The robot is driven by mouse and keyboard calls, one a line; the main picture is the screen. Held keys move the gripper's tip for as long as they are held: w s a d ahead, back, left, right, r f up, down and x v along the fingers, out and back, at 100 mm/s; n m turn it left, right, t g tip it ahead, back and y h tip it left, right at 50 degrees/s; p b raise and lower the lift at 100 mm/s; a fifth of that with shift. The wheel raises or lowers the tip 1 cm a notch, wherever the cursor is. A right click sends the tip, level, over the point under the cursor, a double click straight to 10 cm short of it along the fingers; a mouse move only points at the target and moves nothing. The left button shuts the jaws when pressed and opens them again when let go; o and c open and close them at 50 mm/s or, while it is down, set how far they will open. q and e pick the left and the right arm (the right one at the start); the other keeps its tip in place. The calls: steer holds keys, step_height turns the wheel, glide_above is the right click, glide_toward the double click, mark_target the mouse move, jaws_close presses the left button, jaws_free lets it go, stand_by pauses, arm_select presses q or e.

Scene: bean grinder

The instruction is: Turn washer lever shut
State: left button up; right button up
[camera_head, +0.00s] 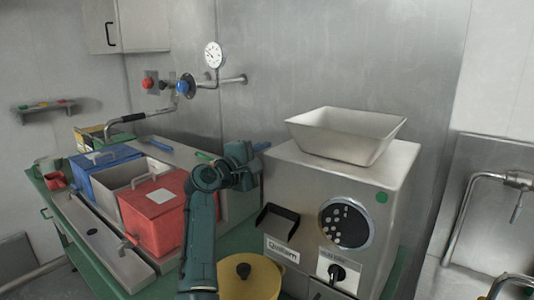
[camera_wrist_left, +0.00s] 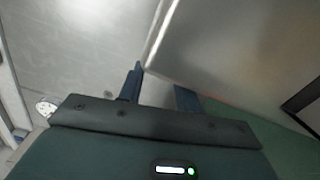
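A bent metal bar with a black grip (camera_head: 132,117) stands above the back of the bins; I cannot tell if it is the washer lever. A short green handle-like piece (camera_head: 205,155) shows just left of my left gripper. My left gripper (camera_head: 256,150) is beside the upper left edge of the steel grinder (camera_head: 292,185). In the left wrist view its two blue fingers (camera_wrist_left: 158,86) are apart with nothing between them, and a steel edge (camera_wrist_left: 160,40) lies beyond. The arm hides part of the steel housing behind it. My right gripper is not in view.
A red bin (camera_head: 150,225) and blue bin (camera_head: 92,180) sit at the left. A yellow lidded pot (camera_head: 262,280) is below the arm. A steel hopper (camera_head: 345,140) tops the grinder. A gauge (camera_head: 213,55) and blue valve knob (camera_head: 184,86) are on the wall pipe.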

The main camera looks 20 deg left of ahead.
arm_select(q)
steer(key=shift+w+d, duration=0.3)
steer(key=shift+w, duration=0.35)
jaws_close()
